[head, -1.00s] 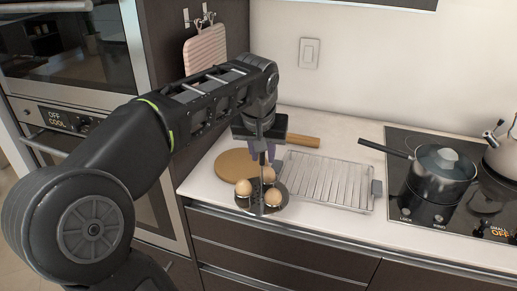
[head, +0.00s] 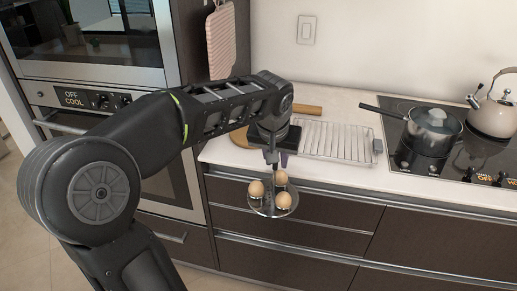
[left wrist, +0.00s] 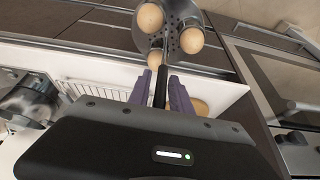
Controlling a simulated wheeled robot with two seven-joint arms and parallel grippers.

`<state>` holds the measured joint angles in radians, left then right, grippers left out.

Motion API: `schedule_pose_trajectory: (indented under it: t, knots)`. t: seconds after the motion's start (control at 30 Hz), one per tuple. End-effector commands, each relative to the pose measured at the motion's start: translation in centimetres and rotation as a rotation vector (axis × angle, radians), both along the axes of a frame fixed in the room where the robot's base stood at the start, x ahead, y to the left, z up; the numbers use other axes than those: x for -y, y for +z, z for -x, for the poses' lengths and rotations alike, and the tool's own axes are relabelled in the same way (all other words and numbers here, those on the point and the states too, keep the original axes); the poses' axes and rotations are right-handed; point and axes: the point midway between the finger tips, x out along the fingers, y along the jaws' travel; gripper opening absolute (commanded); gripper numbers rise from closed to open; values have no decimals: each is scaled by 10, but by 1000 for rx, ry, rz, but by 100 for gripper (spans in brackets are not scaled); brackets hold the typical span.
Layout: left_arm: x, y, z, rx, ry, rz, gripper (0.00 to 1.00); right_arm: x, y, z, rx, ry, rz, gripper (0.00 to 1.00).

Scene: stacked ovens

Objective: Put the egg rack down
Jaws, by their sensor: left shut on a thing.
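The egg rack (head: 264,209) is a round perforated metal plate holding three brown eggs, with an upright dark handle. In the head view it hangs in front of the drawer fronts, below the counter's level and clear of it. My left gripper (head: 273,160) is above the rack, shut on its handle. In the left wrist view, the purple fingers (left wrist: 165,88) are on both sides of the dark handle, and the rack (left wrist: 172,28) shows at the top with its eggs. My right gripper is not in view.
The counter (head: 325,169) holds a wire rack (head: 335,140), a round wooden board (head: 241,137) partly hidden by my arm, and a wooden handle (head: 305,109). A lidded pot (head: 430,130) and kettle (head: 493,115) stand on the cooktop at right. Stacked ovens (head: 90,90) are at left.

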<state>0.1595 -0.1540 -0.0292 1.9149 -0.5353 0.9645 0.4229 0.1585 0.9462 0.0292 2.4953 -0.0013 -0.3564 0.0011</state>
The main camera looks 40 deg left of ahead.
Motion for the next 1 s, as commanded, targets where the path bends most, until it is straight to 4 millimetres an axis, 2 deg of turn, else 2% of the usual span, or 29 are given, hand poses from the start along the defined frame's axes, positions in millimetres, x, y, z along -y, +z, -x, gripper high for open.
schedule_pose_trajectory:
  t: [0.27,0.37,0.6,0.7,0.83,1.0]
  knots:
    - [49,-40,-33,-3,-124,-4,0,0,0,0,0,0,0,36]
    - [73,-58,-44,-2,-182,-5,0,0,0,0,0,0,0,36]
    - [152,-111,-64,-3,-358,2,0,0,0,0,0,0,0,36]
    - [175,-126,-66,-1,-408,7,0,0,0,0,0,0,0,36]
    - [193,-138,-66,-1,-450,12,0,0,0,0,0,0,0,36]
    - [200,-142,-67,1,-465,14,0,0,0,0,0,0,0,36]
